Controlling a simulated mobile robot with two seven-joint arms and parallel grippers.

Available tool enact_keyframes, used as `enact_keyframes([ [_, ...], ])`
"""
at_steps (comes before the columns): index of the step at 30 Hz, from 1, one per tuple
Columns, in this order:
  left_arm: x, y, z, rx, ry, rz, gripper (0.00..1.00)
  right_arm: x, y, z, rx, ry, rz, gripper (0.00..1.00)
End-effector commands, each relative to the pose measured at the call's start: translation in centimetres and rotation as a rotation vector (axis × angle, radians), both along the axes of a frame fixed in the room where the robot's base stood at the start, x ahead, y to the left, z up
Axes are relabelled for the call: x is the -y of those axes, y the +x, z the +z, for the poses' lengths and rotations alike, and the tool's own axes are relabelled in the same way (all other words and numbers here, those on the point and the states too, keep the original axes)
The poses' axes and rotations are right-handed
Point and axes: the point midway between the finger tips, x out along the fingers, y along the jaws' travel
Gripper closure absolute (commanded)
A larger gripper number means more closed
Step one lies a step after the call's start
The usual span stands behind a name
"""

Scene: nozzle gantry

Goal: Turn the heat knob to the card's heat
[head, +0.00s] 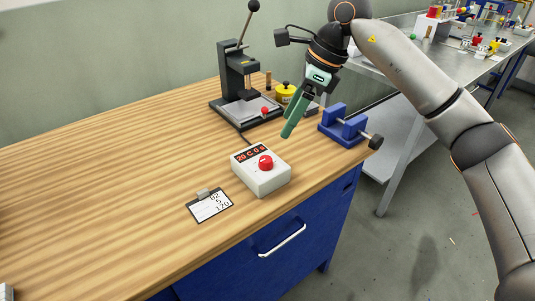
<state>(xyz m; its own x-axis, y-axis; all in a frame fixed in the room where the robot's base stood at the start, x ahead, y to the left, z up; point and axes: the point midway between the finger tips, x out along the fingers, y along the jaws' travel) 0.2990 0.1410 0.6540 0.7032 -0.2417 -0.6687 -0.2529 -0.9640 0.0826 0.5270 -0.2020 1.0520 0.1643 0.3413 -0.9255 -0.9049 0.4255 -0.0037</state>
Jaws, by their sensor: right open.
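The white control box (261,175) stands on the wooden bench near its front right. Its dark display (252,152) has red digits that seem to read 20 C and 0, partly too small to be sure. The red heat knob (266,163) sits on its top face. The card (210,205) lies left of the box under a small grey clip, with handwritten lines that seem to include 82 and 120. My right gripper (288,133) hangs above and behind the box, its green fingers pointing down, open and apart from the knob. My left gripper is not in view.
A black press (238,75) with a lever stands behind the box. A yellow-lidded pot (286,92) is beside it, and a blue vise (343,127) is at the right edge. The wooden bench (110,150) is clear at left.

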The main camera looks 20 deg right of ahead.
Motion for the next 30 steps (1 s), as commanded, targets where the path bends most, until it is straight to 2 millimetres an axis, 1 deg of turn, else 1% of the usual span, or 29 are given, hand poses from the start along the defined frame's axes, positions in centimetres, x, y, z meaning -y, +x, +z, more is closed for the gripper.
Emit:
enact_keyframes([
  [1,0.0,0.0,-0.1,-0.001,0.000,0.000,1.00,-0.4,0.0,-1.0,-0.006,0.000,0.003,0.30],
  [9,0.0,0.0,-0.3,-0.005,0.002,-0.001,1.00,-2.4,0.9,-6.1,-0.006,0.004,0.004,0.30],
  [15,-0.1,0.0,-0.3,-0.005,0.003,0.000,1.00,-3.5,1.5,-9.0,-0.003,0.005,0.003,0.30],
  [18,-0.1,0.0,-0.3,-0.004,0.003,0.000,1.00,-3.8,1.6,-9.9,-0.004,0.005,0.002,0.30],
  [21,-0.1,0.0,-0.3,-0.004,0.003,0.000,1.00,-4.0,1.7,-10.3,-0.001,0.005,0.002,0.30],
  [30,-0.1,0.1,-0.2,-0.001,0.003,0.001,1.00,-4.1,1.8,-10.5,-0.001,0.005,0.002,0.31],
])
